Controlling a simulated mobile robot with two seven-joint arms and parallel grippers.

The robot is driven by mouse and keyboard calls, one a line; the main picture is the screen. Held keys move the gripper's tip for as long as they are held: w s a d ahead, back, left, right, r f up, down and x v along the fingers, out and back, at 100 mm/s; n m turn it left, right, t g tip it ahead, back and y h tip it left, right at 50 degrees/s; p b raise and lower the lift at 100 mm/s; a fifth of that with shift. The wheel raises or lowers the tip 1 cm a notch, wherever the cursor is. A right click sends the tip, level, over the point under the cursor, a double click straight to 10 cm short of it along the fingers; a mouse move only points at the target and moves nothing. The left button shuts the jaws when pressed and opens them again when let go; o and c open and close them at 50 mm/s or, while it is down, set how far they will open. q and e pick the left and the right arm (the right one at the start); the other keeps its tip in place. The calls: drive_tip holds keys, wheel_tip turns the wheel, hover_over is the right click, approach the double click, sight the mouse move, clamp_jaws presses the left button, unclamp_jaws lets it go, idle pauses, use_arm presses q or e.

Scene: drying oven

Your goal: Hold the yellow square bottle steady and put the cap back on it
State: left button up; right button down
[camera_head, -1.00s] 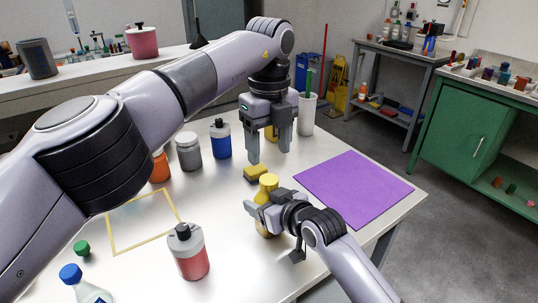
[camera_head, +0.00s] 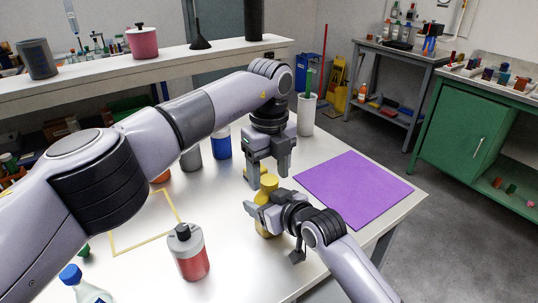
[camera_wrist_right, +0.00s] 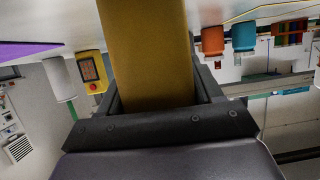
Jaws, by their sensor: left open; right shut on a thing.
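The yellow bottle (camera_head: 264,222) stands on the table, with a round yellow top (camera_head: 268,183). My right gripper (camera_head: 263,212) is shut on its body, which also fills the middle of the right wrist view (camera_wrist_right: 150,55).
A purple mat (camera_head: 353,189) lies to the right. A red bottle (camera_head: 188,253) stands at the front left, near a yellow frame outline (camera_head: 128,246). Blue (camera_head: 221,145) and grey (camera_head: 191,159) bottles and a white holder (camera_head: 306,116) stand behind.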

use_arm(q)
drive_tip(key=shift+f, duration=0.5)
drive_tip(key=c, duration=1.1)
drive_tip(key=o, duration=1.1)
drive_tip(key=shift+o, duration=0.2)
